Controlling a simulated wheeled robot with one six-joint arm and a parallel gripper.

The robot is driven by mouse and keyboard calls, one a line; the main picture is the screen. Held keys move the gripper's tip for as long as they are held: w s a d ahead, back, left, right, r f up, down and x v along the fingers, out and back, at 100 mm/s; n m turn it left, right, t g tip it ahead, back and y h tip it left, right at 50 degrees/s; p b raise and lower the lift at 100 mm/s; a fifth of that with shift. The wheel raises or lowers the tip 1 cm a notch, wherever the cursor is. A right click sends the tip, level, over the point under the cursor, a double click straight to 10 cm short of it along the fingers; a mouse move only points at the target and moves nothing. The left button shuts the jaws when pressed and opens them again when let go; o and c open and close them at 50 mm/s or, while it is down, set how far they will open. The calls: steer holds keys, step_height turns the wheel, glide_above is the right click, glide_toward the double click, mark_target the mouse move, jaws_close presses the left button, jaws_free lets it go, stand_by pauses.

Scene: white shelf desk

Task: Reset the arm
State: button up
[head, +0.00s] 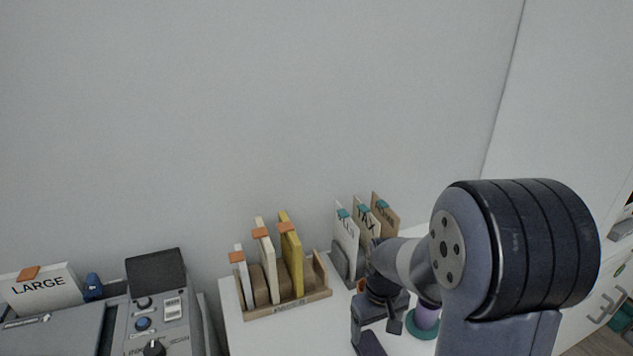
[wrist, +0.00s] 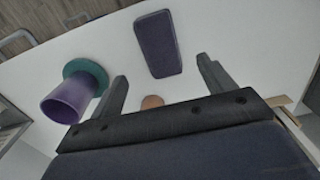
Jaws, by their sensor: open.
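My arm reaches over the white desk (head: 240,335) at the right of the head view. My gripper (wrist: 160,72) shows in the wrist view with its two fingers spread apart and nothing between them. In the head view the gripper is partly hidden by my own arm. A dark flat block (wrist: 157,44) lies on the white surface beyond the fingertips. A purple cup-like thing with a green base (wrist: 78,95) stands left of the left finger, and it also shows beside the arm in the head view (head: 425,318).
A wooden rack (head: 290,305) holding upright boards with orange clips stands on the desk left of my arm. Boards with teal clips (head: 345,235) stand close behind my arm. A grey machine (head: 150,310) and a LARGE sign (head: 40,287) are at far left. The wall is behind.

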mark_target(372, 349)
step_height(372, 349, down, 8)
steer(key=shift+f+b, duration=0.15)
steer(key=shift+b, duration=0.15)
steer(key=shift+r, duration=1.45)
